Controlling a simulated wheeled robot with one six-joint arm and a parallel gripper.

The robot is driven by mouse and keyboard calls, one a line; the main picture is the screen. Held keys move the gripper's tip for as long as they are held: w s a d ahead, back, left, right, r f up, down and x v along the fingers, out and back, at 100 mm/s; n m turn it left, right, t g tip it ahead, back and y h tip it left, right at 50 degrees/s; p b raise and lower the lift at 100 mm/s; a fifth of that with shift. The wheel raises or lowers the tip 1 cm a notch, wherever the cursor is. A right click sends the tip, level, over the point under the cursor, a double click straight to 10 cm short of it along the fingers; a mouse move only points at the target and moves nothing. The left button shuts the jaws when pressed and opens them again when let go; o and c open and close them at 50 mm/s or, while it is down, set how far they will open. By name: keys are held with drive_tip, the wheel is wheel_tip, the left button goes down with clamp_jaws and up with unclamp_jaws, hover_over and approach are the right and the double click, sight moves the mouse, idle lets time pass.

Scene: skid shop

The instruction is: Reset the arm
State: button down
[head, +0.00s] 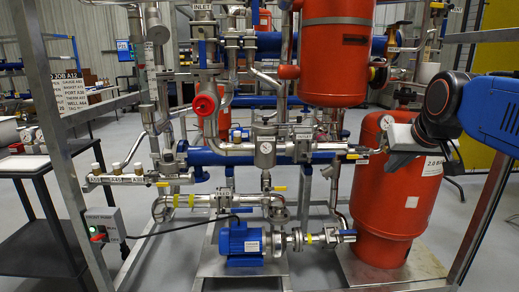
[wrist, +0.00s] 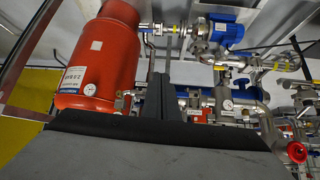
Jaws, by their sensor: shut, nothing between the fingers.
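My arm comes in from the right in the head view, with a dark and blue wrist joint. My gripper (head: 383,146) points left, in front of the upright red tank (head: 384,205) at the right of the skid. In the wrist view the two dark fingers of my gripper (wrist: 161,82) are together with nothing between them. The wrist view is turned over, and the red tank shows there to the left of the fingers. I cannot tell how far the fingers are from the pipes behind them.
The skid's metal frame post (head: 62,150) stands at the left, and another slopes at the right. A blue pump (head: 241,243) sits low in the middle. A red handwheel (head: 204,105) sticks out from the pipes. A dark cart (head: 35,232) stands at the left.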

drive_tip(key=s+a+f+g, duration=0.1)
drive_tip(key=s+a+f, duration=0.1)
drive_tip(key=s+f, duration=0.8)
drive_tip(key=s+a+f+n+g, duration=0.1)
drive_tip(key=s+a+f+g, duration=0.1)
drive_tip(key=s+f, duration=0.7)
wheel_tip(320, 180, down, 4)
drive_tip(key=shift+s+r+g+y, duration=0.25)
drive_tip(key=shift+s+g+y, duration=0.05)
drive_tip(key=shift+s, duration=0.1)
